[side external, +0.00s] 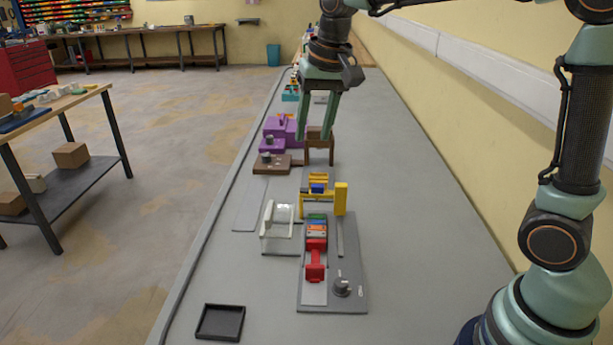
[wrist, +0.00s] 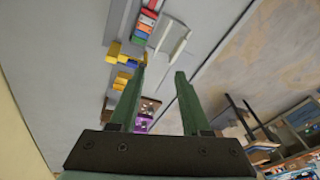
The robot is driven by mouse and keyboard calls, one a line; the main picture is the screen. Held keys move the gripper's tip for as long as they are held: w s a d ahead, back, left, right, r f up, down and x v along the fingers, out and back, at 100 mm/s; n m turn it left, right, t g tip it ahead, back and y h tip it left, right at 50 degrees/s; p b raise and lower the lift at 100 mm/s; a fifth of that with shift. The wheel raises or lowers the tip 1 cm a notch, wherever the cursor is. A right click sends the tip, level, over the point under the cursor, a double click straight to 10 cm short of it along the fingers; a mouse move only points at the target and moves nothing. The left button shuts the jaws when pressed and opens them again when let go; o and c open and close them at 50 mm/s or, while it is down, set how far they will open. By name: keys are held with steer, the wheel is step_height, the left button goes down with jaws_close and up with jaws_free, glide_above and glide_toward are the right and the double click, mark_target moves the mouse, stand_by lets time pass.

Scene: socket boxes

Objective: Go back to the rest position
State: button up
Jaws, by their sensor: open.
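My gripper (side external: 317,115) is open and empty, its two green fingers pointing down above the workbench in the side external view. Its fingers also show in the wrist view (wrist: 160,75), apart with nothing between them. In the side external view the fingers overlap a brown box-like fixture (side external: 320,150) behind or below them; I cannot tell the exact gap. A purple fixture (side external: 279,133) stands just left of the gripper.
A yellow fixture (side external: 340,198), a clear-and-white holder (side external: 279,228) and a grey base (side external: 346,301) with red, blue and green blocks stand nearer on the bench. A black tray (side external: 220,323) lies at front left. The bench's right side is clear.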

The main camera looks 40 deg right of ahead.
steer(key=s+d+f+n+t, duration=0.1)
steer(key=s+n, duration=0.1)
steer(key=s, duration=0.5)
steer(key=s+d+f+n+t, duration=0.2)
steer(key=s+n, duration=0.1)
steer(key=s, duration=0.4)
steer(key=shift+s+d, duration=0.2)
steer(key=shift+s, duration=0.05)
